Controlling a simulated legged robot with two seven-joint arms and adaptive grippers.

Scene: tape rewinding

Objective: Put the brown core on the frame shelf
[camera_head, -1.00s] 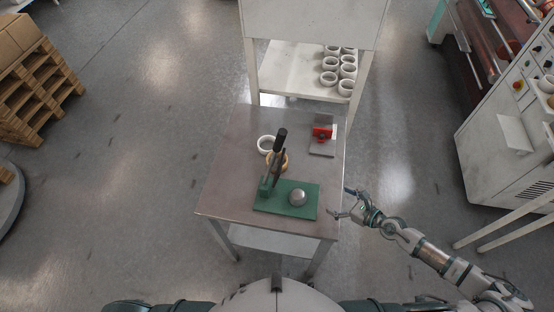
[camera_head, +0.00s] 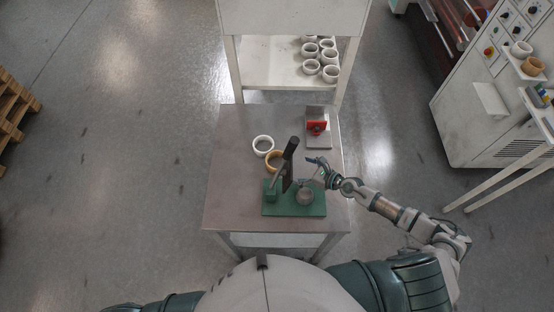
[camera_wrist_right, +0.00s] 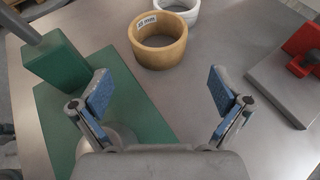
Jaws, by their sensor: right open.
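A brown core (camera_head: 273,160), a short open ring with a white label, lies on the grey table (camera_head: 232,180) behind the green hand-lever press (camera_head: 292,196). In the right wrist view the brown core (camera_wrist_right: 158,40) stands beyond my fingers, near the top middle. My right gripper (camera_head: 314,167) is over the table beside the press's round knob, to the right of the core. In the wrist view its two blue-padded fingers (camera_wrist_right: 160,92) are spread and empty, apart from the core. My left gripper is out of view. A white frame shelf (camera_head: 268,72) behind the table holds several white cores.
A white ring (camera_head: 263,146) lies close behind the brown core. A red clamp on a grey plate (camera_head: 318,141) sits at the back right of the table. A machine at right has a ledge bearing a white core and another brown core (camera_head: 532,66).

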